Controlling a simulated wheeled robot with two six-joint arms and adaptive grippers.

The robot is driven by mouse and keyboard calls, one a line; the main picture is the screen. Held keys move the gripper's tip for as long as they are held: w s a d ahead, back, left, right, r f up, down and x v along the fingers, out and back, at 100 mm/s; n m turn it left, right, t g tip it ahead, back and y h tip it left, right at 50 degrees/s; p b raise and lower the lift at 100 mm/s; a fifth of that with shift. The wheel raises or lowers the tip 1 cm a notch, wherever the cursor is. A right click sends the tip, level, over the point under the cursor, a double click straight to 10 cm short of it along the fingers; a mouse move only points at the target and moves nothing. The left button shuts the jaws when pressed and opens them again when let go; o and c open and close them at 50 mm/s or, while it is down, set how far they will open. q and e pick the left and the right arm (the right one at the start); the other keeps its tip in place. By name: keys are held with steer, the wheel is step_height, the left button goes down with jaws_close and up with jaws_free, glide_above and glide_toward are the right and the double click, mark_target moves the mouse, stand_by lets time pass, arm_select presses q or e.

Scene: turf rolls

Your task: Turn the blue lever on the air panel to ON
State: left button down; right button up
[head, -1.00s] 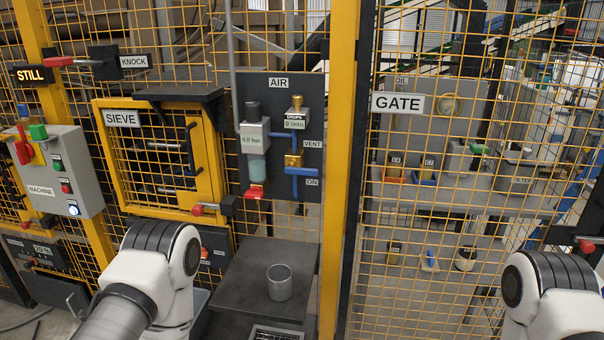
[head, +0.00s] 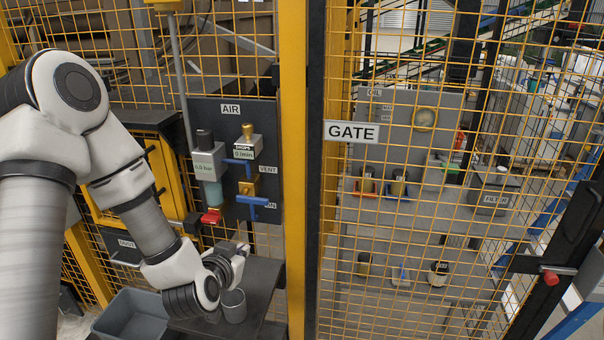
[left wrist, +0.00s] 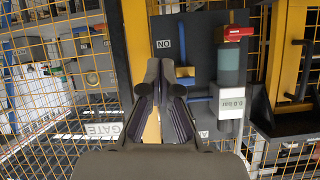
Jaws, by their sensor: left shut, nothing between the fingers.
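The grey air panel (head: 222,118) stands left of the yellow post in the head view. Its blue lever (head: 254,200) lies level below the brass valve (head: 246,186), beside the ON label and below the VENT label. My left gripper (head: 242,250) is below the lever, in front of the panel's lower edge, apart from it. In the left wrist view the panel appears upside down. My left gripper (left wrist: 161,80) is shut there with nothing held, near the blue lever (left wrist: 186,81), which its finger partly overlaps. My right gripper is out of view.
A red handle (head: 211,216) sits under the air panel's pressure unit (head: 208,165). A metal cup (head: 233,306) stands on the dark stand (head: 262,275) under my left gripper. A grey bin (head: 130,315) is to the left. Yellow mesh fence and the GATE sign (head: 351,132) are right.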

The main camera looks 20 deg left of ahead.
arm_select(q)
step_height(320, 180, up, 11)
steer(key=w+n+t+p, duration=0.1)
steer(key=w+t+p, duration=0.1)
steer(key=w, duration=0.1)
steer(key=p, duration=0.3)
glide_above(254, 197)
steer(key=s+d, duration=0.2)
step_height(254, 197, down, 5)
steer(key=shift+r+p, duration=0.15)
steer(key=shift+p, duration=0.4)
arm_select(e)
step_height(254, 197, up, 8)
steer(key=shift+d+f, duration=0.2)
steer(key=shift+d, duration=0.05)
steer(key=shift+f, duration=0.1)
